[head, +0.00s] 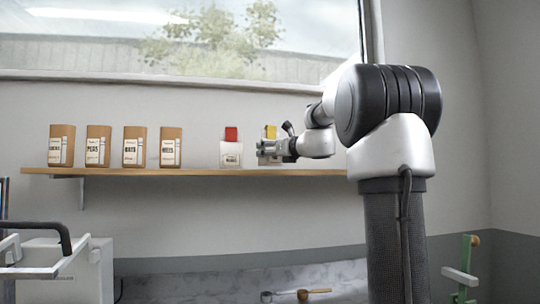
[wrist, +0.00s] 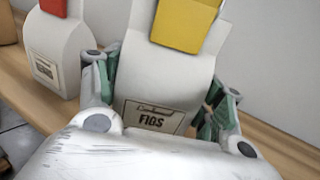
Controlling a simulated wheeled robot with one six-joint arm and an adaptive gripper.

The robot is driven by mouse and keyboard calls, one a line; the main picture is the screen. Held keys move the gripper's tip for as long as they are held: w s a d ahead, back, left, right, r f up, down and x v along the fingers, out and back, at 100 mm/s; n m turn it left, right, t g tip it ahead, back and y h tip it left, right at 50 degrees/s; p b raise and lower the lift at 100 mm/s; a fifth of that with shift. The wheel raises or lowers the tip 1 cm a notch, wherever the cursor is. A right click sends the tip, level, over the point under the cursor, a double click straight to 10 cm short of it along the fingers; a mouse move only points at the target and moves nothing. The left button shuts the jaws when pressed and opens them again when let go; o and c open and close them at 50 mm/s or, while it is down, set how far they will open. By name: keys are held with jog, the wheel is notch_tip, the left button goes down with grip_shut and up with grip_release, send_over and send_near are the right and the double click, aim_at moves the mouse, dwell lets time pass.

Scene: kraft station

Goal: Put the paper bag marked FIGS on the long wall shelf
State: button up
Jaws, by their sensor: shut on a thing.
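The paper bag marked FIGS (wrist: 160,78) is white with a yellow top and a dark-framed label, seen close up in the wrist view. My gripper (wrist: 163,100) is shut on it, with one green-padded finger on each side. In the head view the yellow top of the bag (head: 270,131) shows above my gripper (head: 268,150), which hides most of the rest. The bag is at the long wall shelf (head: 200,172), over its right part. I cannot tell whether its base touches the board.
A white bag with a red top (head: 231,150) stands just left of my gripper; it also shows in the wrist view (wrist: 50,50). Several brown labelled bags (head: 134,147) stand further left on the shelf. A counter (head: 200,287) with small utensils lies below. A window is above.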

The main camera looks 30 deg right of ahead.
jog(key=shift+f, duration=0.5)
jog(key=o, duration=1.2)
jog(key=shift+f, duration=0.15)
